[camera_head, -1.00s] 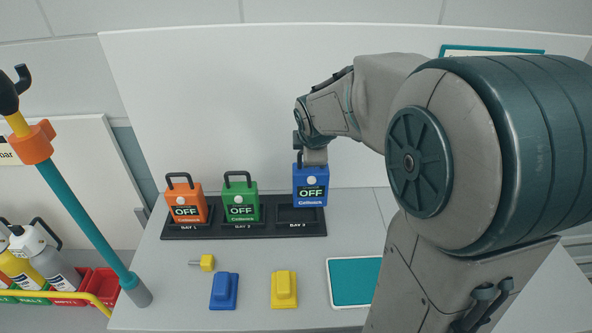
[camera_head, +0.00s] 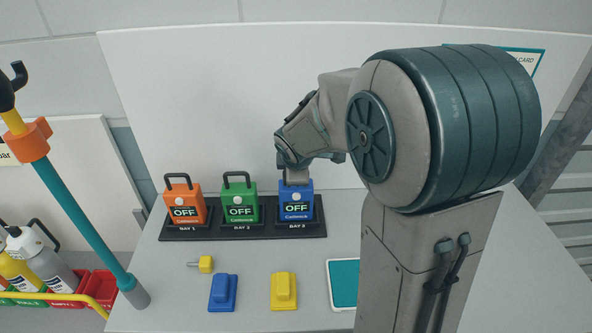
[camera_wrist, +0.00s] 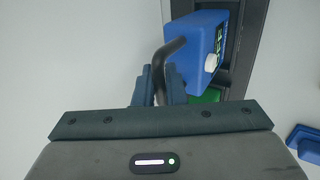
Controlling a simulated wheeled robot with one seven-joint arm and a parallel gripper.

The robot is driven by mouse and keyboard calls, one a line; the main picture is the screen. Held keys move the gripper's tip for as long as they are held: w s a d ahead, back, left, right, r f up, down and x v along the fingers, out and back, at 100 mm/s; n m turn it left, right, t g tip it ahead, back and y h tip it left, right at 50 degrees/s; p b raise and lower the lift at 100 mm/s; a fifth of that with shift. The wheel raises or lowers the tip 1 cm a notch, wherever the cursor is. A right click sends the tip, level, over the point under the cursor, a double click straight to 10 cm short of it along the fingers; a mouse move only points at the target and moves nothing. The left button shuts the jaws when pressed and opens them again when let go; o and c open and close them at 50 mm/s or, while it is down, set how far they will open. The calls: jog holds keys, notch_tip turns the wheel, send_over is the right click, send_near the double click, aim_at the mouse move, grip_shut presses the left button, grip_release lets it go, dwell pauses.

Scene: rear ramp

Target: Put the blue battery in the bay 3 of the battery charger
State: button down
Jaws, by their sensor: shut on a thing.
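The blue battery (camera_head: 296,206) stands upright at bay 3 of the black battery charger (camera_head: 264,230), with its OFF face to the front. It looks seated in the bay, though its base is hard to see. My gripper (camera_head: 296,180) is shut on the battery's black handle from above. In the wrist view my gripper (camera_wrist: 158,88) has its fingers closed on the handle of the blue battery (camera_wrist: 196,48). The orange battery (camera_head: 186,206) is in bay 1 and the green battery (camera_head: 240,206) is in bay 2.
On the table in front of the charger lie a small yellow part (camera_head: 206,264), a blue block (camera_head: 223,292), a yellow block (camera_head: 284,290) and a teal-topped tray (camera_head: 343,282). A teal pole (camera_head: 78,210) stands at the left, near red bins (camera_head: 100,288) and bottles.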

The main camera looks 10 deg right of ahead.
jog(key=shift+f, duration=0.1)
jog(key=c, duration=1.5)
grip_release()
jog(key=shift+s+r, duration=0.2)
jog(key=shift+r, duration=0.45)
jog(key=v, duration=1)
jog(key=s+f+m+g+y, duration=0.1)
jog(key=s+f+m+g, duration=0.2)
jog(key=s+m, duration=1.2)
jog(key=s+d+f, duration=0.1)
jog(key=s, duration=0.3)
jog(key=shift+s+f+m+p, duration=0.15)
jog(key=shift+s+m+p, duration=0.05)
jog(key=shift+m+p, duration=0.1)
